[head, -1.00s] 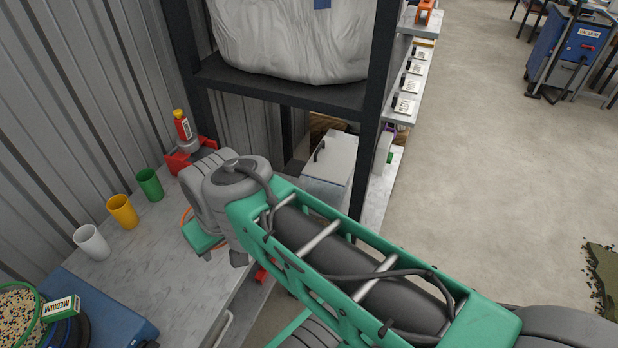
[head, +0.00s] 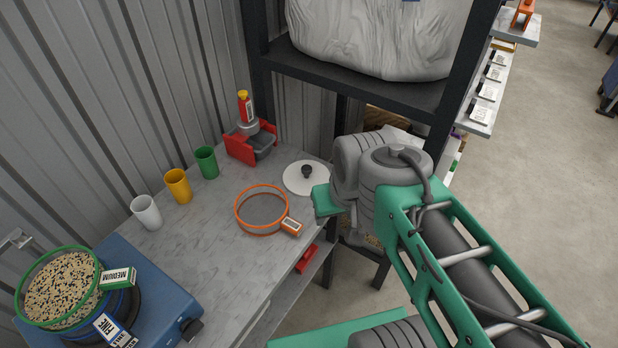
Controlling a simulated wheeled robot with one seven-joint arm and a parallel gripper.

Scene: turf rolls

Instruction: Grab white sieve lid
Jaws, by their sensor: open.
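The white sieve lid (head: 296,180) is a flat round disc with a dark knob on top. It lies on the grey workbench (head: 195,262) towards its back right end, in the head view. My arm reaches across the right of the view, and a green part of it is just right of the lid, close to its right edge in the picture. The jaws of my gripper do not show, so I cannot see where they are relative to the lid.
An orange-rimmed sieve (head: 262,232) lies just left of and nearer than the lid. A red-and-grey device (head: 243,146) stands behind it. White (head: 145,221), yellow (head: 178,194) and green (head: 206,168) cups line the wall. A green-rimmed sieve (head: 65,322) of grains sits on a blue machine (head: 172,290).

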